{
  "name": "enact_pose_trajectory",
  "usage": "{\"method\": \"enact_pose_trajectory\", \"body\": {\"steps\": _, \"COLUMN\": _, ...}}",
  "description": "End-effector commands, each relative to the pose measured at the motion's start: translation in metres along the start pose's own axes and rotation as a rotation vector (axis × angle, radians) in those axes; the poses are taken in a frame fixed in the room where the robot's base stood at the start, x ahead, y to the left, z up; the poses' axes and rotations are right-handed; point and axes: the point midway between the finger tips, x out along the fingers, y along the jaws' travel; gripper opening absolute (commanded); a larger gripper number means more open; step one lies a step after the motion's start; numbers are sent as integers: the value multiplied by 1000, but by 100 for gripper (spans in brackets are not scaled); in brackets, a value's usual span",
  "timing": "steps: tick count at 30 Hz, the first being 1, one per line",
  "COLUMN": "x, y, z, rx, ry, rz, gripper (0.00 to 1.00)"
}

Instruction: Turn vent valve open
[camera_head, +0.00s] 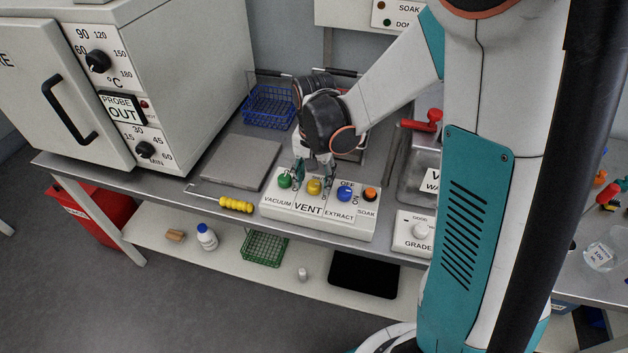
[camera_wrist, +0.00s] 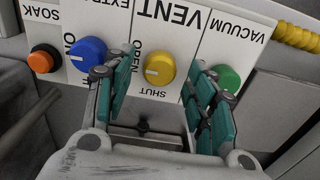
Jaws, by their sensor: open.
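The vent valve is a round yellow knob (camera_head: 314,187) on the white control panel (camera_head: 275,208), above the word VENT. In the wrist view the yellow knob (camera_wrist: 161,69) lies between my two fingers, with OPEN and SHUT printed beside it. Its pale mark sits at the picture-left side, nearer OPEN than a clear reading of its setting allows. My gripper (camera_head: 313,177) is over the panel with its fingers spread. In the wrist view my gripper (camera_wrist: 158,74) has teal pads either side of the knob, with gaps visible; contact cannot be seen.
A green VACUUM knob (camera_wrist: 226,77) is close by the picture-right finger, and a blue EXTRACT knob (camera_wrist: 87,53) is close by the left one. An orange SOAK button (camera_wrist: 44,59) is farther left. A yellow-handled tool (camera_head: 236,205) lies beside the panel.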

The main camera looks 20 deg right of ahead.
Motion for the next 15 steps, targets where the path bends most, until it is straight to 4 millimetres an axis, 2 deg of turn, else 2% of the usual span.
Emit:
{"method": "enact_pose_trajectory", "body": {"steps": 9, "x": -61, "y": 0, "z": 1, "rx": 0, "ry": 0, "rz": 0, "gripper": 51}}
{"method": "enact_pose_trajectory", "body": {"steps": 15, "x": -92, "y": 0, "z": 1, "rx": 0, "ry": 0, "rz": 0, "gripper": 51}}
